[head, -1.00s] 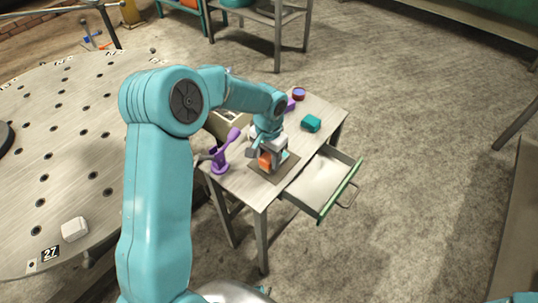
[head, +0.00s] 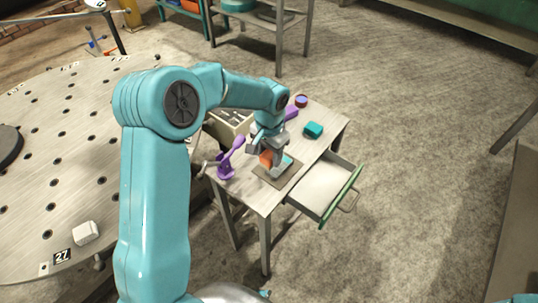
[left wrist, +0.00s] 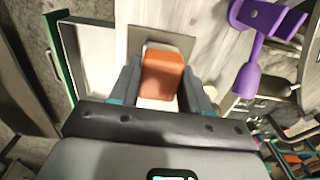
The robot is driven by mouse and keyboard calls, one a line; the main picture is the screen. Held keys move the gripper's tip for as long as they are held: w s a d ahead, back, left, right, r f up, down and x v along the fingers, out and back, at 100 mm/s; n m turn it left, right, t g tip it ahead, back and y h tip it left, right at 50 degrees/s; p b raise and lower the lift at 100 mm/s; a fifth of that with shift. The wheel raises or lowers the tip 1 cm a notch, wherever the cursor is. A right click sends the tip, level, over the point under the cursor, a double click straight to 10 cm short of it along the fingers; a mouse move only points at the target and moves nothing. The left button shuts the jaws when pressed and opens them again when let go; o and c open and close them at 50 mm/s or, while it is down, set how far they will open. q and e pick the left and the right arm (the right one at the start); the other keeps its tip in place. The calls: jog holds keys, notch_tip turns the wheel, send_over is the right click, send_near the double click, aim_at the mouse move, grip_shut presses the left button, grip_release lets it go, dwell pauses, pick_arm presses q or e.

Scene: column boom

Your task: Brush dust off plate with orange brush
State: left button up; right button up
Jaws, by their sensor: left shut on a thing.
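My left gripper (head: 270,157) is shut on the orange brush (head: 265,158), over the brown-grey plate (head: 268,179) on the small table. In the left wrist view the brush (left wrist: 166,73) sits between the two fingers, its orange body facing the camera and a pale part below it. The plate (left wrist: 150,36) shows just beyond the brush there. I cannot tell whether the brush touches the plate, and no dust can be made out. My right gripper is not in view.
A purple stand (head: 228,165) is left of the plate. A teal block (head: 313,130) and a purple item with a round top (head: 301,100) lie farther back. An open drawer (head: 322,190) juts out at right. A large round perforated table (head: 60,170) fills the left.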

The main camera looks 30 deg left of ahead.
pick_arm(q)
notch_tip(320, 180, up, 2)
jog(key=shift+s+r+p, duration=0.1)
jog(key=shift+s+p, duration=0.05)
jog(key=shift+p, duration=0.3)
jog(key=shift+r, duration=0.25)
